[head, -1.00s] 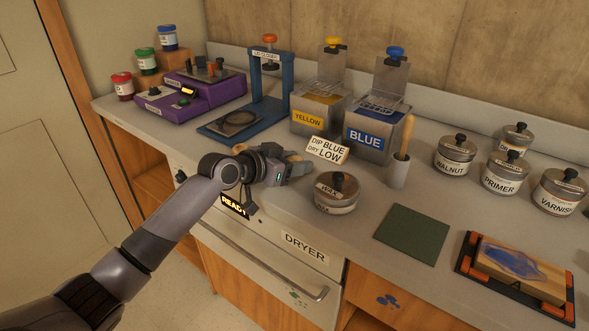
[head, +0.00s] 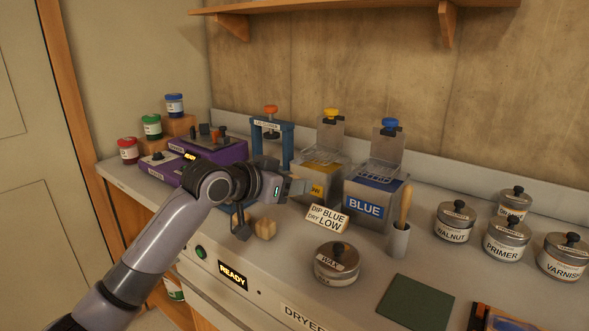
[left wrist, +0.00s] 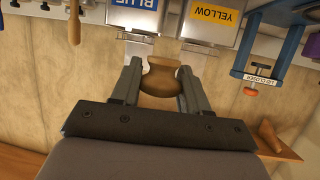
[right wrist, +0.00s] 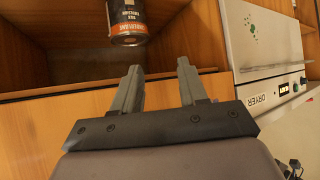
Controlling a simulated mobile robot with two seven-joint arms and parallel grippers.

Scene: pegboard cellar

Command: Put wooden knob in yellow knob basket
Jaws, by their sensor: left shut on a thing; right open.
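My left gripper (head: 300,187) is shut on the wooden knob (left wrist: 160,78), a rounded brown piece between its fingers in the left wrist view. My right gripper (right wrist: 160,85) is open and empty in the right wrist view, and is not in the head view.
The blue tank (head: 366,207) with its basket stands right of the yellow one. A sign (head: 328,217) stands in front. The blue press (head: 271,135) is left. A can (right wrist: 127,22) is near my right gripper.

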